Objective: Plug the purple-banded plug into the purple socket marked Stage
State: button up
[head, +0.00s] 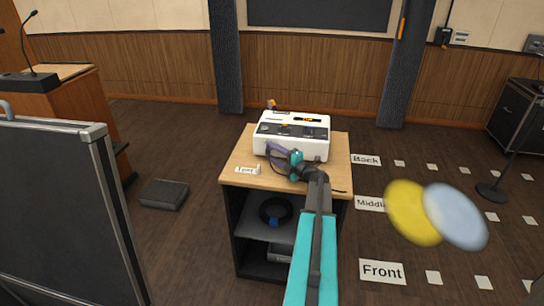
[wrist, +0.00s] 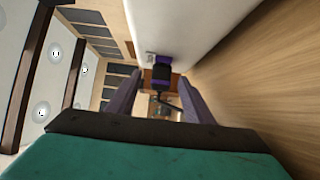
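The white fader console (head: 318,148) stands on a wooden-topped cart. My gripper (wrist: 160,76), with purple fingers, is at the console's front left side, low over the cart top. In the wrist view its fingers are apart, with a gap on either side of the black plug with a purple band (wrist: 162,73). The plug is between or just beyond the fingertips, close to the console's white side (wrist: 165,30). A dark cable hangs from it. I cannot tell whether the plug sits in a socket. The socket's Stage marking is not readable.
The cart top (head: 340,150) has a small white label card (head: 247,170) at its front left. Shelves below hold a coiled cable (head: 276,211). Blurred yellow (head: 408,212) and pale blue (head: 455,215) discs show at the right.

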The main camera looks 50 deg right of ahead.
jog(key=shift+s+a, duration=0.1)
jog(key=shift+s, duration=0.1)
jog(key=shift+s, duration=0.6)
jog(key=s, duration=0.4)
jog(key=s+b, duration=0.1)
jog(key=s, duration=0.3)
jog(key=s+b, duration=0.1)
jog(key=s, duration=0.3)
jog(key=shift+s+a, duration=0.15)
jog(key=shift+a, duration=0.15)
